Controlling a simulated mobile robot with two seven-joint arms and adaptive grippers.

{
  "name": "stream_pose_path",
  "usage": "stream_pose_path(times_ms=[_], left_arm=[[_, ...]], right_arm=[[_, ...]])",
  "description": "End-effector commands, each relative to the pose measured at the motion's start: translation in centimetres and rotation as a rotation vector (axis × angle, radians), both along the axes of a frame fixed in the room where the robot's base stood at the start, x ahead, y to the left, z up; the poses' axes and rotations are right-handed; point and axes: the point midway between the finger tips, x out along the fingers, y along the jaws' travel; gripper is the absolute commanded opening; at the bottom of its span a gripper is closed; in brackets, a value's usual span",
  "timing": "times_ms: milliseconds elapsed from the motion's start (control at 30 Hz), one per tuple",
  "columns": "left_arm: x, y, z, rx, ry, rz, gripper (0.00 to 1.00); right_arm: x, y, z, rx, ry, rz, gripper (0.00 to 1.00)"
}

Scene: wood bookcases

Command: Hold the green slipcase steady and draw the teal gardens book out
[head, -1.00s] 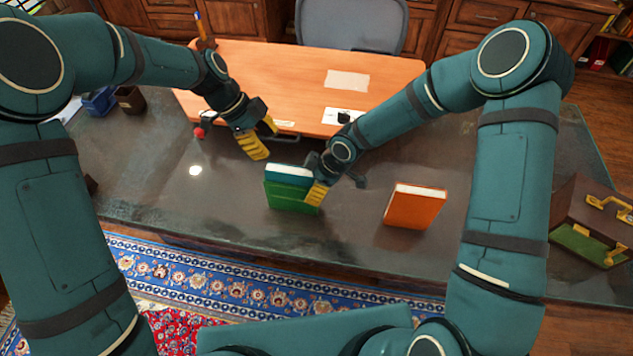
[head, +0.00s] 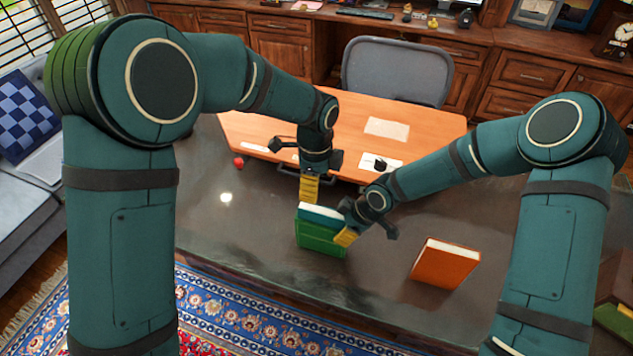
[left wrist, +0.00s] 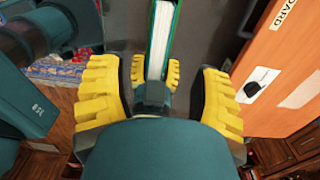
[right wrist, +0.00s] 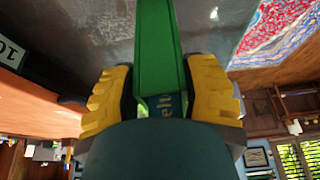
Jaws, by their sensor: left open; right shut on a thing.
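The green slipcase (head: 320,239) stands upright on the dark desk. The teal gardens book (head: 321,213) sits in it, its teal cover and pale page edge showing above the slipcase. My right gripper (head: 346,236) is shut on the right end of the slipcase. In the right wrist view, the green slipcase (right wrist: 157,45) runs between its fingers, with a bit of teal and lettering below. My left gripper (head: 309,190) points down just above and behind the book's left part. It is open; in the left wrist view the white page edge (left wrist: 160,45) lies between its spread fingers.
An orange book (head: 445,263) stands on the desk to the right of the slipcase. An orange board (head: 340,110) with papers lies behind. A small red object (head: 238,162) is at the left. The desk left of the slipcase is clear.

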Motion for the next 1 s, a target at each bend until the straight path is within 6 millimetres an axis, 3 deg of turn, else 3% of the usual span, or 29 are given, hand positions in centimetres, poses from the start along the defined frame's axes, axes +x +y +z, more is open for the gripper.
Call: stream_pose_path(times_ms=[167, 700, 1000], left_arm=[[0.0, 0.0, -1.7, 0.009, -0.002, 0.001, 0.64], [-0.1, 0.0, -10.4, 0.007, -0.002, 0.001, 0.64], [0.0, 0.0, -11.8, 0.005, -0.005, 0.000, 0.64]], right_arm=[[0.0, 0.0, 0.0, 0.000, 0.000, -0.001, 0.05], [0.0, 0.0, 0.0, 0.000, 0.000, -0.001, 0.05], [0.0, 0.0, 0.0, 0.000, 0.000, -0.001, 0.05]])
